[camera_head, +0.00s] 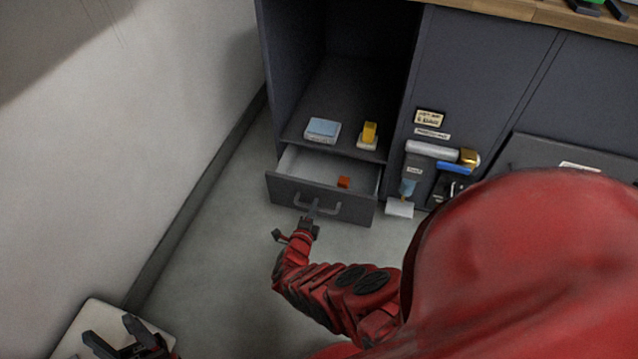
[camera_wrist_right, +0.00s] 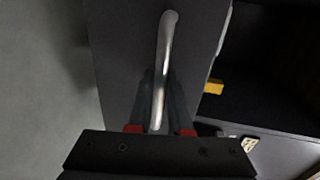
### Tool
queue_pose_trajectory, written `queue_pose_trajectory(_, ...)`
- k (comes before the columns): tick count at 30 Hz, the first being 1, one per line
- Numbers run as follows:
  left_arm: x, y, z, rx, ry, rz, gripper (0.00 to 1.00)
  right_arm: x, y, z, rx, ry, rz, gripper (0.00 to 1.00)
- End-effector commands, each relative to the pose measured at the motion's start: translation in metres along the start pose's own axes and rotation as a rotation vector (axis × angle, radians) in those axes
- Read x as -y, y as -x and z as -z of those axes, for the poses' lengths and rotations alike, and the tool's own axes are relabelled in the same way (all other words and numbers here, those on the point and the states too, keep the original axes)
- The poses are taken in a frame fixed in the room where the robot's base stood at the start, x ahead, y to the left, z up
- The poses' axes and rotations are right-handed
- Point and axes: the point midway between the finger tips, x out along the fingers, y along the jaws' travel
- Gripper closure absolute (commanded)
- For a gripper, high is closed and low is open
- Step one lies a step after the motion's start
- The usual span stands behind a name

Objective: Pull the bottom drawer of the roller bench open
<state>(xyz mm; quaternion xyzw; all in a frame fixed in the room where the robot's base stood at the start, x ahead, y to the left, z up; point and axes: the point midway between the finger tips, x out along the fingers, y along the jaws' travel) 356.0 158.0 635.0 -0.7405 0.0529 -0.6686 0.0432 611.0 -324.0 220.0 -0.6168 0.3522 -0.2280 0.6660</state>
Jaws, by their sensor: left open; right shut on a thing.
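The bottom drawer (camera_head: 322,202) of the roller bench (camera_head: 478,75) is dark grey and stands pulled out. My right gripper (camera_head: 312,213) is shut on the drawer's handle (camera_head: 325,207). In the right wrist view the silver handle (camera_wrist_right: 168,45) runs between the fingers (camera_wrist_right: 160,105) against the drawer front (camera_wrist_right: 120,50). My left gripper (camera_head: 118,338) is open and empty at the lower left, away from the bench.
Above the drawer, an open compartment holds a light blue box (camera_head: 322,130) and a yellow item (camera_head: 369,132). A white wall (camera_head: 120,130) stands on the left. Grey floor (camera_head: 225,235) lies clear before the drawer.

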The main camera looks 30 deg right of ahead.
Motion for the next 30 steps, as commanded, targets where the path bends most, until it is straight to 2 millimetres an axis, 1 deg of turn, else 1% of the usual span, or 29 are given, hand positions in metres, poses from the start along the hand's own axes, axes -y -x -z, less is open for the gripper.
queue_pose_trajectory(1,0.001,-0.005,0.000,0.003,0.000,0.005,0.50,-0.006,0.015,-0.003,0.009,-0.005,-0.020,1.00)
queue_pose_trajectory(3,0.002,-0.007,0.000,0.005,0.000,0.011,0.50,-0.008,0.028,-0.003,0.005,-0.008,-0.023,1.00)
queue_pose_trajectory(9,0.002,-0.008,0.000,0.009,0.001,0.018,0.50,-0.013,0.057,-0.003,0.001,-0.012,-0.024,1.00)
queue_pose_trajectory(18,0.002,-0.009,-0.001,0.009,0.002,0.019,0.50,-0.020,0.096,-0.004,-0.001,-0.014,-0.023,1.00)
queue_pose_trajectory(24,0.002,-0.008,-0.001,0.009,0.002,0.018,0.50,-0.022,0.113,-0.003,-0.004,-0.010,-0.021,1.00)
queue_pose_trajectory(30,0.002,-0.008,-0.001,0.009,0.002,0.018,0.50,-0.023,0.117,-0.002,-0.006,-0.011,-0.021,1.00)
